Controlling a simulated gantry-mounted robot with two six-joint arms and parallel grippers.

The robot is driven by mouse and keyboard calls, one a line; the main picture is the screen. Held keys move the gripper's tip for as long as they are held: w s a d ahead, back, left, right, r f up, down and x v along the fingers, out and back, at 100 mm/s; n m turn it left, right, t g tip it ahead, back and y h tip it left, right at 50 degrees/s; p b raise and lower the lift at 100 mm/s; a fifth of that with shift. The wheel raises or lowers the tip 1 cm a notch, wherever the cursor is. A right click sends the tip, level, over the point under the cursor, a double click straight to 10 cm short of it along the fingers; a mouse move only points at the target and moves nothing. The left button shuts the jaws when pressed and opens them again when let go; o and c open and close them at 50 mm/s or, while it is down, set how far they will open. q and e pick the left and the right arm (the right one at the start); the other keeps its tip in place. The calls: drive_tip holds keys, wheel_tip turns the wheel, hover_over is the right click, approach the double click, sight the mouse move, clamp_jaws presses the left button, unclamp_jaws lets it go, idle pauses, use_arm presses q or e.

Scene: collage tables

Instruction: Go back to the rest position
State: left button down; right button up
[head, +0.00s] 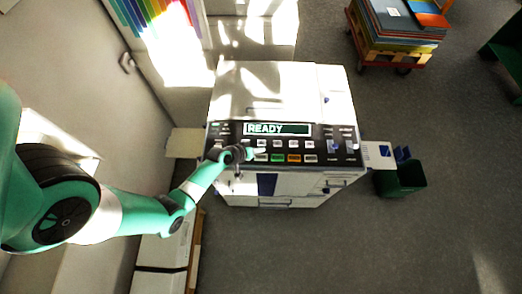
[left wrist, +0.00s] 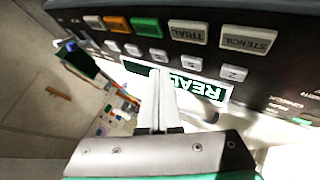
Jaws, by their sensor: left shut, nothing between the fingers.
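My left gripper (head: 257,150) is over the control panel of a white copier-like machine (head: 265,85) in the head view. It is just below the panel's display (head: 277,129), which reads READY. In the left wrist view its two pale fingers (left wrist: 164,88) are together with nothing between them. They cover part of the lit display (left wrist: 208,90). I cannot tell whether the fingertips touch the panel. My left arm reaches in from the left edge. My right gripper is not in view.
Grey, green and orange buttons (head: 277,158) line the panel. A white tray (head: 378,155) juts from the machine's right side above a dark green bin (head: 402,180). A cart of coloured boards (head: 402,25) stands at the upper right. The grey floor at lower right is clear.

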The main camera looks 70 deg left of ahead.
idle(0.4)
